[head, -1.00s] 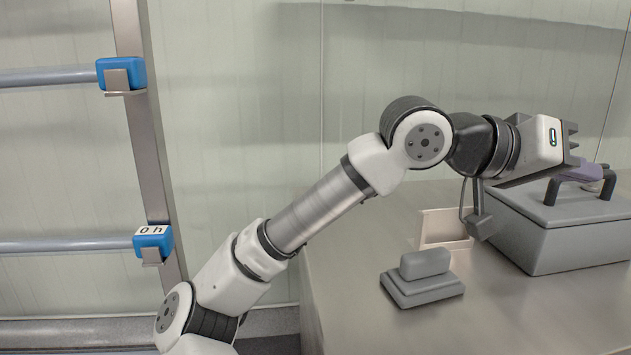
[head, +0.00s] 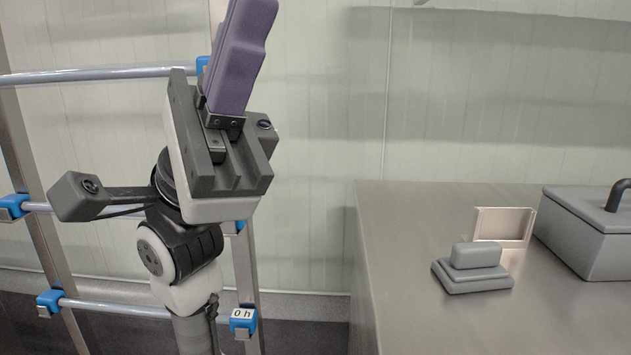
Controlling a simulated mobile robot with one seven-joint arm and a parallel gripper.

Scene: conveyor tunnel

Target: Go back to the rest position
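My gripper (head: 250,12) is raised at the upper left of the head view, well left of the steel worktop. Its long purple finger part points up, and its tip reaches the top edge of the picture. I cannot make out two separate fingers, so whether it is open or shut does not show. No separate object is visible in it. My arm stands nearly upright below it, in front of a rack (head: 120,73) of metal posts and rails.
The steel worktop (head: 400,240) fills the lower right. On it are a grey stepped block (head: 475,275), a small cream tray (head: 503,226) on edge and a grey lidded box (head: 598,240) with a dark handle. Blue rail holders include one marked "0 h" (head: 243,319). The space between arm and worktop is clear.

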